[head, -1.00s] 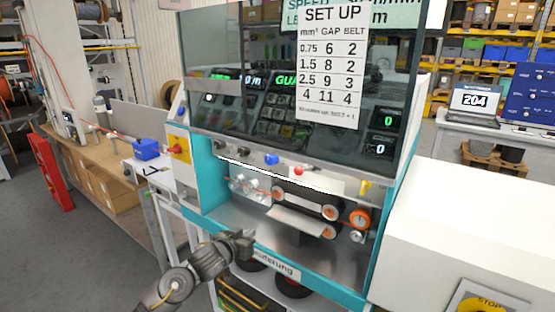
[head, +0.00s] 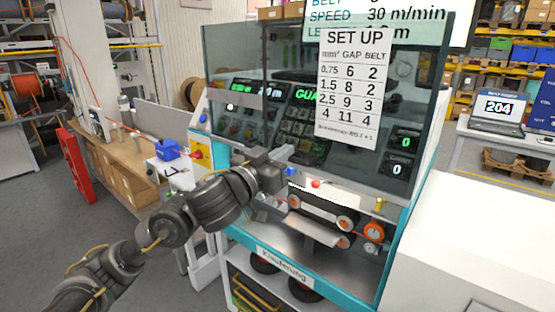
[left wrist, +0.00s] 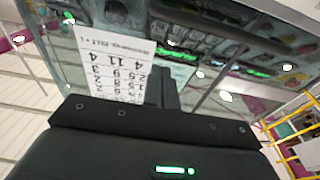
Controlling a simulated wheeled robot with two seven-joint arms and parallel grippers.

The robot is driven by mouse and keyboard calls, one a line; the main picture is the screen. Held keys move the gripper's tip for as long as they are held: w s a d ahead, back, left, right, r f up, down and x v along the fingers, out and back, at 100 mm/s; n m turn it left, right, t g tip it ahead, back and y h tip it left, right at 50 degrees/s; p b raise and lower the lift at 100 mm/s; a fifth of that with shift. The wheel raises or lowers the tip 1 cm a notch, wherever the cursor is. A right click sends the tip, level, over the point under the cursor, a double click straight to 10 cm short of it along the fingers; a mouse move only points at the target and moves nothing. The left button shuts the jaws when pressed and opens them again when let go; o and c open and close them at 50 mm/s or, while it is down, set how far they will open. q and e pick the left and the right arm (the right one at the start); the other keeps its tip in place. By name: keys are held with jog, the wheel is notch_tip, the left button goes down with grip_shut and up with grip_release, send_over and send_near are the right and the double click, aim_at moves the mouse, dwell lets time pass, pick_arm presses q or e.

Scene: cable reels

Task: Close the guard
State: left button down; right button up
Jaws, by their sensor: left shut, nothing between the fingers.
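The guard (head: 285,75) is a tinted see-through panel on the front of the teal machine (head: 262,238), with a white SET UP sheet (head: 349,85) on it. It stands raised, and the belts (head: 325,210) below its lower edge are uncovered. My left gripper (head: 283,155) is shut and empty, in front of the guard's lower edge left of the middle. Whether it touches the guard I cannot tell. In the left wrist view my gripper (left wrist: 165,88) points at the guard, with the sheet (left wrist: 122,62) upside down beside it. My right gripper is not in view.
Below the guard are a red button (head: 316,184), a blue knob (head: 291,171) and an orange dial (head: 374,232). A white cabinet (head: 470,230) stands at the right. A bench (head: 125,165) with a blue box (head: 167,149) is at the left. Grey floor lies open at the lower left.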

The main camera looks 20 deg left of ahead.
aim_at(298, 141)
pick_arm(q)
jog(key=w+d+f, duration=0.2)
jog(key=w+f, duration=0.1)
jog(key=w, duration=0.2)
jog(key=shift+p, duration=0.4)
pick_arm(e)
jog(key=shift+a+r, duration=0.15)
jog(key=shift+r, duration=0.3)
pick_arm(q)
jog(key=shift+f, duration=0.1)
